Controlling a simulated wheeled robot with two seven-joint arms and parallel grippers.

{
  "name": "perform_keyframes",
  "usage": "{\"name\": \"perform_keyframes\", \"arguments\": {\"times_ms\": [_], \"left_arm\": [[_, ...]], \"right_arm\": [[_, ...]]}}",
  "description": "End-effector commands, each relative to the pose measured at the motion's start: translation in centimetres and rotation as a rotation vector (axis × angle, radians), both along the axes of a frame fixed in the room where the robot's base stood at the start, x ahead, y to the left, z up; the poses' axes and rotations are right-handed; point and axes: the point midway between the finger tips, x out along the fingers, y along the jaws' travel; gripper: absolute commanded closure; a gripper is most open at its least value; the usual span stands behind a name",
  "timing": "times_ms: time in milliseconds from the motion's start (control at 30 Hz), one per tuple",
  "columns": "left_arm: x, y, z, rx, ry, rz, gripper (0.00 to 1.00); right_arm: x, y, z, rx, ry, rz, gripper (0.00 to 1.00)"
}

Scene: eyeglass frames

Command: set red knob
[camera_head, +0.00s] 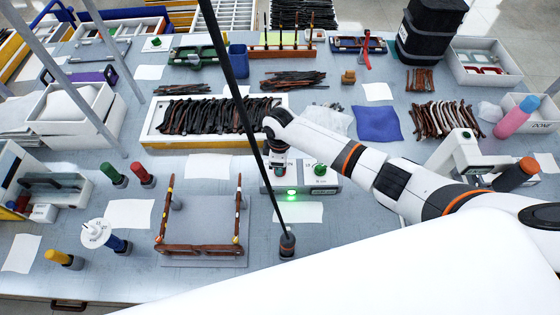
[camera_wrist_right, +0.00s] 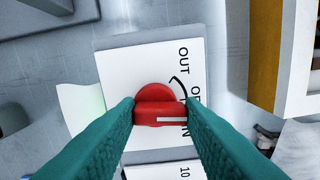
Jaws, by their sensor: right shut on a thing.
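The red knob (camera_wrist_right: 153,93) sits on a white box face (camera_wrist_right: 120,60) in the right wrist view. Its white mark lies level across the picture, toward the right. Printed letters reading "OUT" and a partly covered word, with a curved line, are to its right. My right gripper (camera_wrist_right: 159,112) is shut on the knob, one teal fingertip on each side. In the head view my right arm reaches in from the right, and its gripper (camera_head: 279,158) is over the white control box (camera_head: 310,185), mostly hiding the knob. My left gripper is not in view.
A green knob (camera_head: 319,170) and a lit green lamp (camera_head: 291,191) are on the same box. An eyeglass frame (camera_head: 198,250) stands on a grey plate in front. A tray of dark frames (camera_head: 150,133) lies behind. A black pole crosses the view.

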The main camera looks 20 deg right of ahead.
Motion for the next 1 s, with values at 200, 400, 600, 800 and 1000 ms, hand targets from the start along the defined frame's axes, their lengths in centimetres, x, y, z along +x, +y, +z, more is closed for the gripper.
{"name": "perform_keyframes", "arguments": {"times_ms": [200,400,600,800,1000], "left_arm": [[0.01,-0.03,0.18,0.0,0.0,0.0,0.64],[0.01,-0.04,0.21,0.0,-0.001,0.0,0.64],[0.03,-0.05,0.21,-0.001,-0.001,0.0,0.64],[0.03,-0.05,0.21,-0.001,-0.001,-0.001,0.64],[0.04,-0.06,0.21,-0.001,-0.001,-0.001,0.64]], "right_arm": [[0.13,0.03,0.15,0.001,-0.003,0.087,0.88],[0.14,0.06,0.14,0.002,-0.004,0.122,0.88],[0.15,0.07,0.14,0.002,-0.004,0.128,0.88],[0.16,0.09,0.15,0.002,-0.004,0.127,0.88],[0.1,0.08,0.1,0.001,-0.003,0.127,0.43]]}}
